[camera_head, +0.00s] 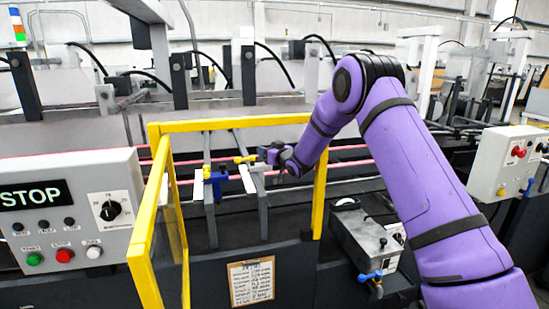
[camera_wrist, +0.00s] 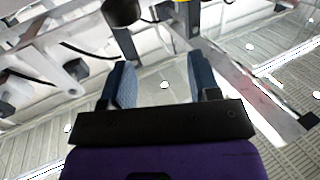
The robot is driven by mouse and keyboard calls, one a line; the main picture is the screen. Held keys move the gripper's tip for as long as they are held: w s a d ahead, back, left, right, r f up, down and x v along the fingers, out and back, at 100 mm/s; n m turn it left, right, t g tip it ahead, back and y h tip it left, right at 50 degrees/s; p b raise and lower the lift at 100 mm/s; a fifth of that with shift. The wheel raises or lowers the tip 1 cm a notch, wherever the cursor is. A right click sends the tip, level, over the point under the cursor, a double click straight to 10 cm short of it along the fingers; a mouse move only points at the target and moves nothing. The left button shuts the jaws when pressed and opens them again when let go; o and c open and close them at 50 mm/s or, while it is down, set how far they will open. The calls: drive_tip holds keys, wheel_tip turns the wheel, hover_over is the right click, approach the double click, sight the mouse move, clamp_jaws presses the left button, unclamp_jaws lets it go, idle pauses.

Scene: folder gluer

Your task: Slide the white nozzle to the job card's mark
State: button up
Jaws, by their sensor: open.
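In the head view, a white nozzle-like part (camera_head: 247,179) hangs at the right-hand grey bar inside the yellow guard frame. A similar white piece (camera_head: 198,185) is at the left-hand bar, beside a blue block (camera_head: 215,177). I cannot tell for sure which white part is the nozzle. The job card (camera_head: 251,282) is on a clipboard on the machine's front; its writing is too small to read. My gripper (camera_head: 271,155) is just right of a yellow piece (camera_head: 245,159) above the right bar. In the wrist view my gripper (camera_wrist: 161,88) is open, with nothing between its fingers.
The yellow guard frame (camera_head: 232,123) stands around the bars, and my arm reaches over its right side. A STOP panel (camera_head: 70,210) is at left. A grey box with a blue valve (camera_head: 368,245) is below my arm. Red rods run across behind.

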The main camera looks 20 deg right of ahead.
drive_tip(key=s, duration=0.9)
drive_tip(key=shift+s+r, duration=0.35)
drive_tip(key=shift+r, duration=0.1)
